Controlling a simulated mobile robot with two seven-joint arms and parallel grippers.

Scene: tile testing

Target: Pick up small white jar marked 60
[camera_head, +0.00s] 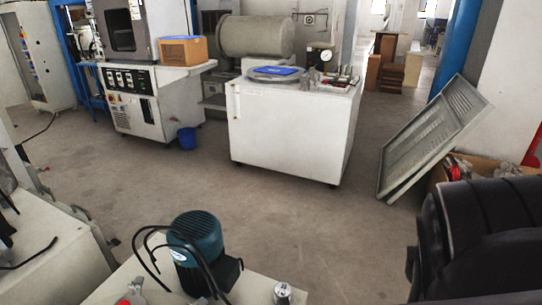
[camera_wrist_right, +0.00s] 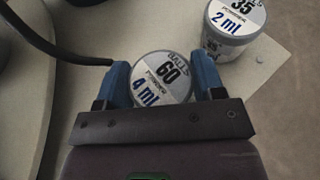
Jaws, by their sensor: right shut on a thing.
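The small white jar marked 60 (camera_wrist_right: 163,88) shows in the right wrist view, with its round lid reading "POWDER" and "4 ml". My right gripper (camera_wrist_right: 164,74) has its two blue fingers on either side of this jar and is shut on it. Whether the jar is lifted off the white surface cannot be told. A second jar, marked 35 (camera_wrist_right: 234,22) and "2 ml", stands apart at the upper right. A small jar (camera_head: 282,292) shows at the bottom of the head view; its marking is not readable. My left gripper is not in view.
A teal motor (camera_head: 195,238) with black cables stands on the near white table (camera_head: 255,285). A black cable (camera_wrist_right: 50,45) runs close to the left finger. A white cabinet (camera_head: 285,135) stands farther off, and a metal panel (camera_head: 430,135) leans at the right. The floor between is clear.

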